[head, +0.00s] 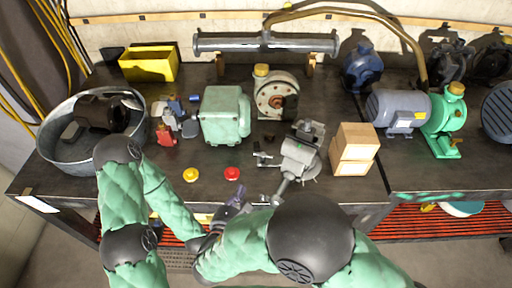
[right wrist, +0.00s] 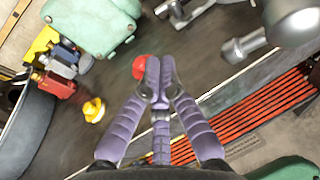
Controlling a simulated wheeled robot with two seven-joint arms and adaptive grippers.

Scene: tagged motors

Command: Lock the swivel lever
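A grey bench vise (head: 300,152) stands on the dark workbench, its handle (head: 283,187) toward the front edge. A small grey lever (head: 262,158) juts from the left of its base; it looks like the swivel lever. In the right wrist view the vise's rounded end (right wrist: 290,20) shows at top right, and a grey bar (right wrist: 178,12) at the top edge may be the lever. My right gripper (head: 238,200), purple, is at the front edge, left of the vise and apart from it. Its fingertips (right wrist: 160,65) are together with nothing visible between them. My left gripper is hidden.
Wooden blocks (head: 354,149) stand right of the vise. A metal tub (head: 62,155) is at far left.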

